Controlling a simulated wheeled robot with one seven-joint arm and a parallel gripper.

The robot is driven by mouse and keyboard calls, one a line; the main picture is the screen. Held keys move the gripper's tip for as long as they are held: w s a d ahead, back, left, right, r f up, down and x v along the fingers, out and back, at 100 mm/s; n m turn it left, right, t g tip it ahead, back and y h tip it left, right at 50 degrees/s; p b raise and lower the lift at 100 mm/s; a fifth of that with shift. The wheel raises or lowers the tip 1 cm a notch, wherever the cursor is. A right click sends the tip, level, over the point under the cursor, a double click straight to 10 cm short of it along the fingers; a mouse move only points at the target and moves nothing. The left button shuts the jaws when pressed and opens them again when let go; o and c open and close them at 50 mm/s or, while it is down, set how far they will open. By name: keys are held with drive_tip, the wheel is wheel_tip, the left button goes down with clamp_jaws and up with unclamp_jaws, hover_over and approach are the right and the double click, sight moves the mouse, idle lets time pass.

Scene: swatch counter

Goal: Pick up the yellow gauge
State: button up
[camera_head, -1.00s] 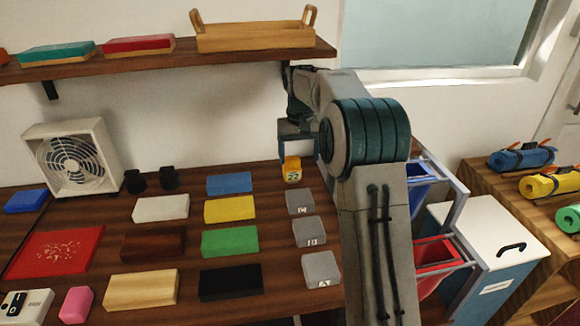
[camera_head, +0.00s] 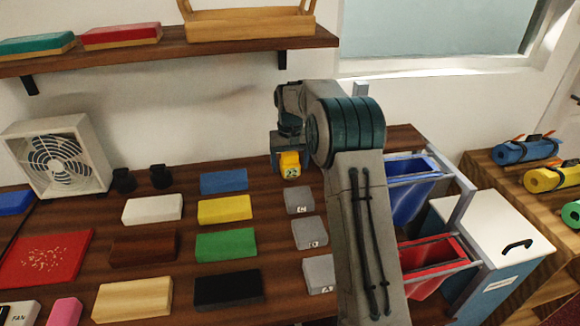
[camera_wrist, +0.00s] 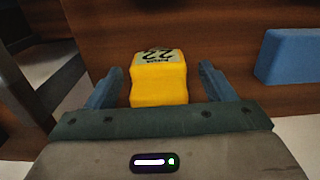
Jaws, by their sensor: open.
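The yellow gauge (camera_head: 290,164) stands at the back right of the counter, beyond the grey lettered blocks. In the wrist view the yellow gauge (camera_wrist: 159,80) shows a pale label with dark "22" marks on top. My gripper (camera_head: 281,150) is low over it in the head view and partly covers it. In the wrist view my gripper (camera_wrist: 160,82) is open, with one blue-grey finger on each side of the gauge. Gaps show between both fingers and the gauge.
A blue block (camera_head: 223,181) lies left of the gauge, and a grey block (camera_head: 299,202) lies in front of it. Colored blocks fill the counter (camera_head: 180,225) further left. A shelf (camera_head: 230,46) hangs above. Blue (camera_head: 408,200) and red (camera_head: 436,262) bins stand at the right.

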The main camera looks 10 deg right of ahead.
drive_tip(key=shift+d+f, duration=0.1)
drive_tip(key=shift+f, duration=0.1)
drive_tip(key=c, duration=1.2)
drive_tip(key=shift+c, duration=0.2)
drive_tip(key=shift+r, duration=0.15)
drive_tip(key=shift+s+r, duration=0.1)
drive_tip(key=shift+r, duration=0.1)
wheel_tip(320, 180, up, 7)
drive_tip(key=shift+f, duration=0.1)
drive_tip(key=s+b, duration=0.1)
drive_tip(key=s, duration=0.9)
drive_tip(key=s+b, duration=0.2)
drive_tip(key=s, duration=0.7)
drive_tip(key=shift+s+f, duration=0.2)
drive_tip(key=shift+s, duration=0.2)
